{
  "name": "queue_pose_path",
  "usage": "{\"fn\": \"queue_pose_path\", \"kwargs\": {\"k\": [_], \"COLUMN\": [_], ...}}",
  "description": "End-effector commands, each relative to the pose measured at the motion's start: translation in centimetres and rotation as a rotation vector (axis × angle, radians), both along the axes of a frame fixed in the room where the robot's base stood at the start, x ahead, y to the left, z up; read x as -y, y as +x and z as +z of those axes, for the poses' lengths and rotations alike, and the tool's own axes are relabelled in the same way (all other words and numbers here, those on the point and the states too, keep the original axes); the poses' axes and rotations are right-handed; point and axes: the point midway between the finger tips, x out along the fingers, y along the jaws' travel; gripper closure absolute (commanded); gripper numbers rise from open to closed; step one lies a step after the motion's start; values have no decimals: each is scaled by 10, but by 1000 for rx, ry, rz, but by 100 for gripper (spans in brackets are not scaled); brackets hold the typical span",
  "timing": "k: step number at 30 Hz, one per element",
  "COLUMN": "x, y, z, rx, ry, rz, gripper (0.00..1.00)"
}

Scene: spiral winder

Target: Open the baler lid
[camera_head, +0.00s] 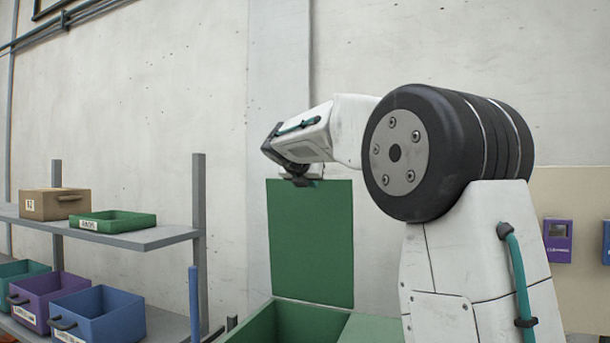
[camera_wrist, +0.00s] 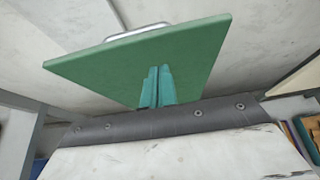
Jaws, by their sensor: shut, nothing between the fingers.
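The baler lid (camera_head: 310,245) is a flat green panel standing about upright at the back of the green baler body (camera_head: 312,318), whose top is open. In the wrist view the lid (camera_wrist: 190,55) fills the upper middle, with a grey metal bar handle (camera_wrist: 137,32) along its far edge. My gripper (camera_head: 300,181) is at the lid's top edge in the head view. Its teal fingers (camera_wrist: 157,86) are together and empty, in front of the lid's green face. I cannot tell whether they touch it. The handle cannot be made out in the head view.
At the left, a grey shelf (camera_head: 140,238) holds a brown box (camera_head: 54,204) and a green tray (camera_head: 112,222). Blue (camera_head: 102,314) and purple (camera_head: 48,298) bins sit below. A concrete wall (camera_head: 140,90) stands close behind the lid. A purple device (camera_head: 558,240) hangs at the right.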

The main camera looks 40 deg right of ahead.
Motion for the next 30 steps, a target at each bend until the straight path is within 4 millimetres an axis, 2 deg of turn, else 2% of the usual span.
{"fn": "queue_pose_path", "kwargs": {"k": [3,7,23,26,30], "x": [17,26,35,50,81], "y": [11,18,24,34,55], "z": [3,4,5,7,10], "rx": [1,1,0,1,0], "ry": [-1,-1,0,1,0], "rz": [-1,0,-1,-3,-3], "gripper": [100,100,100,100,100]}}
